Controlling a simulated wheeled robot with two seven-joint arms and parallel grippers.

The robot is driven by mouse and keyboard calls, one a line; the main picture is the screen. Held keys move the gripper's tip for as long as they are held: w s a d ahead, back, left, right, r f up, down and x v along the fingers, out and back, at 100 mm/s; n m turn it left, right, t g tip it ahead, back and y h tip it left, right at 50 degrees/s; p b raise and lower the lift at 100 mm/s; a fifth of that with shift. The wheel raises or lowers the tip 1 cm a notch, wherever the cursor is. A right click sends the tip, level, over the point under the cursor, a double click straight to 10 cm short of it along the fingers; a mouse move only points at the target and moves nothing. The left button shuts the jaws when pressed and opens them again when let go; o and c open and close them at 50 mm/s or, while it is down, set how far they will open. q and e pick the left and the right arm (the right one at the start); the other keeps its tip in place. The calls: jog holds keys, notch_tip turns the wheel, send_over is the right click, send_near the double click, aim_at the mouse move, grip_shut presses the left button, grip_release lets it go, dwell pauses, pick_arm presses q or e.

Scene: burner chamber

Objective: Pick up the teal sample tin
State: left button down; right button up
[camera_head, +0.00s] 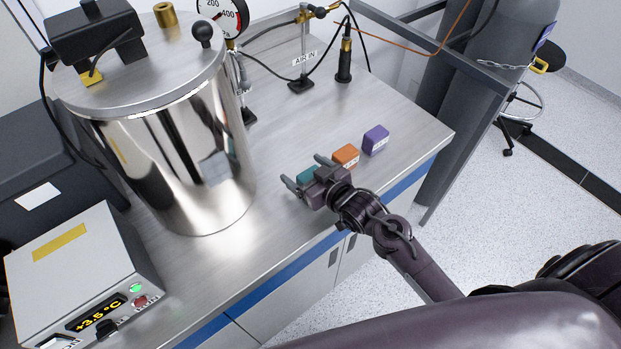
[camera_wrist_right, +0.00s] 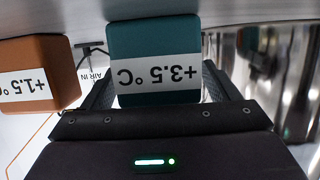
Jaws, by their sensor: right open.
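The teal sample tin (camera_head: 307,174) stands on the steel bench, partly hidden behind my right gripper (camera_head: 305,173) in the head view. In the right wrist view the teal tin (camera_wrist_right: 153,48) shows large, with a white label reading +3.5 °C upside down. My right gripper (camera_wrist_right: 158,95) is open, with one finger on each side of the tin. I cannot tell whether either finger touches it. My left gripper is not in view.
An orange tin (camera_head: 345,155) and a purple tin (camera_head: 376,139) stand to the right of the teal tin. A large shiny metal chamber (camera_head: 190,150) stands to the left. A controller box (camera_head: 80,270) reads +3.5 °C. The bench's front edge is close to my right arm.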

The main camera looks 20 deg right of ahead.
jog(key=shift+c, duration=0.3)
jog(key=c, duration=1)
jog(key=shift+c, duration=0.2)
jog(key=shift+r, duration=0.15)
